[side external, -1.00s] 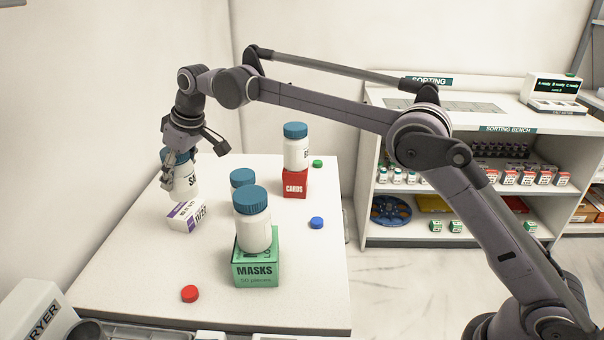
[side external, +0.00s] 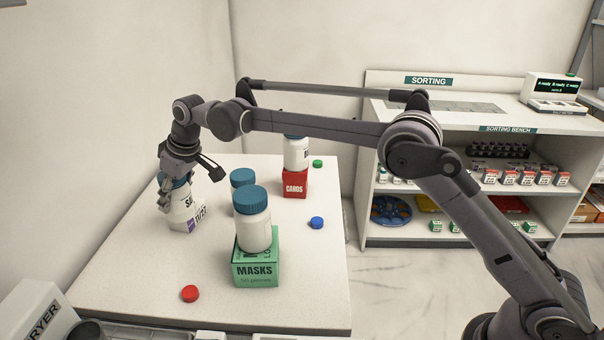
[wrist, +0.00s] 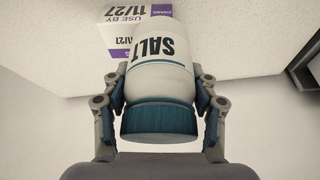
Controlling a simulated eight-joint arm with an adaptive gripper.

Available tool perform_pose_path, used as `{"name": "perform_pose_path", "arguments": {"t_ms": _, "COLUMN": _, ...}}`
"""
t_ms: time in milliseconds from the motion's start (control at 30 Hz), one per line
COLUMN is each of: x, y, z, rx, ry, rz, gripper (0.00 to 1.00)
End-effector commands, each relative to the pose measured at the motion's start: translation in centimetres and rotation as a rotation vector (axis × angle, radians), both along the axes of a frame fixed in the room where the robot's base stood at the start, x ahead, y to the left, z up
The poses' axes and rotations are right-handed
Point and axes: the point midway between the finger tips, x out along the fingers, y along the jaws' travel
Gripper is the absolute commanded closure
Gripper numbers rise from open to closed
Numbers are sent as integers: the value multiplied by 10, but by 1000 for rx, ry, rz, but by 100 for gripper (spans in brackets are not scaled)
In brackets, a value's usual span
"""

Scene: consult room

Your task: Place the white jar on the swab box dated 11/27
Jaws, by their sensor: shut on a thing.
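A white jar with a blue lid and the label SALT (side external: 178,198) is in my gripper (side external: 174,183) at the far left of the table. In the wrist view the fingers close on both sides of the jar (wrist: 160,80) near its lid. The white and purple swab box dated 11/27 (side external: 199,217) is close by the jar's lower end, and the jar partly covers it. In the wrist view the box (wrist: 116,35) shows beyond the jar's base, with 11/27 readable. I cannot tell whether jar and box touch.
A jar (side external: 254,226) stands on the green MASKS box (side external: 256,272), another (side external: 296,152) on the red CARDS box (side external: 295,183). A third (side external: 242,178) is partly hidden between them. Red (side external: 190,293), blue (side external: 316,222) and green (side external: 317,163) caps lie loose.

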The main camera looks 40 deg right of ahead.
Motion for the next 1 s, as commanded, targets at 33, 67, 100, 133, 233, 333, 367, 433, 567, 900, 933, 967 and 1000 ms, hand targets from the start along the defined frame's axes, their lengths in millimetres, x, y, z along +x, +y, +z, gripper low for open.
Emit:
{"name": "perform_pose_path", "arguments": {"t_ms": 33, "x": 0, "y": 0, "z": -2, "rx": 0, "ry": 0, "rz": 0, "gripper": 74}}
{"name": "perform_pose_path", "arguments": {"t_ms": 67, "x": 0, "y": 0, "z": -1, "rx": 0, "ry": 0, "rz": 0, "gripper": 32}}
{"name": "perform_pose_path", "arguments": {"t_ms": 100, "x": 0, "y": 0, "z": -1, "rx": 0, "ry": 0, "rz": 0, "gripper": 21}}
{"name": "perform_pose_path", "arguments": {"t_ms": 133, "x": 0, "y": 0, "z": -1, "rx": 0, "ry": 0, "rz": 0, "gripper": 18}}
{"name": "perform_pose_path", "arguments": {"t_ms": 233, "x": 0, "y": 0, "z": -1, "rx": 0, "ry": 0, "rz": 0, "gripper": 18}}
{"name": "perform_pose_path", "arguments": {"t_ms": 333, "x": 0, "y": 0, "z": -1, "rx": 0, "ry": 0, "rz": 0, "gripper": 18}}
{"name": "perform_pose_path", "arguments": {"t_ms": 367, "x": 0, "y": 0, "z": -1, "rx": 0, "ry": 0, "rz": 0, "gripper": 18}}
{"name": "perform_pose_path", "arguments": {"t_ms": 433, "x": 0, "y": 0, "z": -1, "rx": 0, "ry": 0, "rz": 0, "gripper": 18}}
{"name": "perform_pose_path", "arguments": {"t_ms": 567, "x": -1, "y": -1, "z": 5, "rx": 0, "ry": 0, "rz": 0, "gripper": 18}}
{"name": "perform_pose_path", "arguments": {"t_ms": 900, "x": -22, "y": -12, "z": 61, "rx": 0, "ry": 0, "rz": 0, "gripper": 18}}
{"name": "perform_pose_path", "arguments": {"t_ms": 933, "x": -23, "y": -13, "z": 66, "rx": 0, "ry": 0, "rz": 0, "gripper": 18}}
{"name": "perform_pose_path", "arguments": {"t_ms": 967, "x": -25, "y": -14, "z": 72, "rx": 0, "ry": 0, "rz": 0, "gripper": 18}}
{"name": "perform_pose_path", "arguments": {"t_ms": 1000, "x": -28, "y": -16, "z": 78, "rx": 0, "ry": 0, "rz": 0, "gripper": 18}}
